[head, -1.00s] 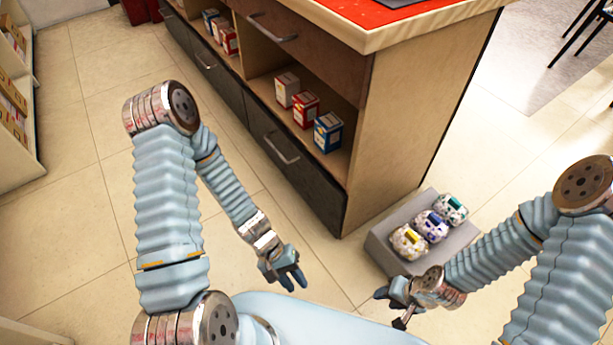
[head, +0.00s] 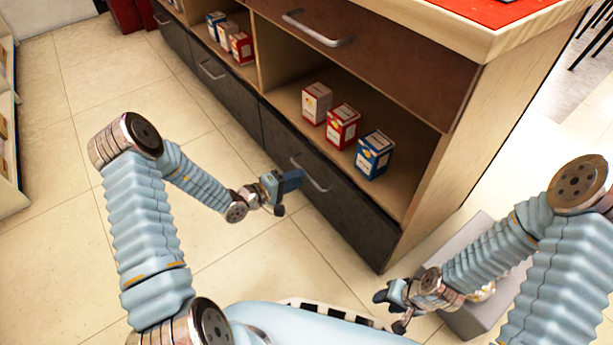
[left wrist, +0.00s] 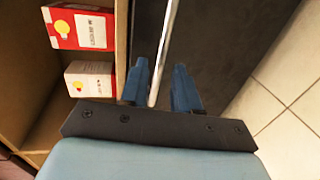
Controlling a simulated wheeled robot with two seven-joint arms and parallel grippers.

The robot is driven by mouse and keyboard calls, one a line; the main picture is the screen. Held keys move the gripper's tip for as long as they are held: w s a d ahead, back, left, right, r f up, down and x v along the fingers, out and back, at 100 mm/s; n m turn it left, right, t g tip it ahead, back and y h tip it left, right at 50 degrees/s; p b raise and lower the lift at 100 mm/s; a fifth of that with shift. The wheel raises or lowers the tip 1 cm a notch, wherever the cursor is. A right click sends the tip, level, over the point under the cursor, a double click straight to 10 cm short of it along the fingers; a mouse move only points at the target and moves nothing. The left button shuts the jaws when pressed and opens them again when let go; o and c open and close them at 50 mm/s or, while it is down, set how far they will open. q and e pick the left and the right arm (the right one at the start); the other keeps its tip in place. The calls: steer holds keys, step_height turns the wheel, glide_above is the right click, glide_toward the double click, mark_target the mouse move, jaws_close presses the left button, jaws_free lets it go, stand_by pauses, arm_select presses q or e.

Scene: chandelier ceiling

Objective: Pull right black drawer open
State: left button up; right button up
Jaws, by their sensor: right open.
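The right black drawer (head: 350,215) is the dark lower front at the right end of the counter and looks shut, flush with the counter. Its silver bar handle (head: 318,182) is on the upper part of the front. My left gripper (head: 291,190) is at the handle's left side. In the left wrist view the handle (left wrist: 167,45) runs between the two blue fingers of the left gripper (left wrist: 162,85). They stand apart, with a gap to the bar on the right side. My right gripper (head: 389,312) is open and empty, low near my base.
Boxes, including a blue one (head: 375,155), stand on the open shelf above the drawer. A brown upper drawer (head: 390,65) is over the shelf. A grey block (head: 480,310) stands on the floor at right, partly behind my right arm. Tiled floor at left is clear.

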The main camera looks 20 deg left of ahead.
arm_select(q)
steer(key=shift+x, duration=2.2)
jaws_close()
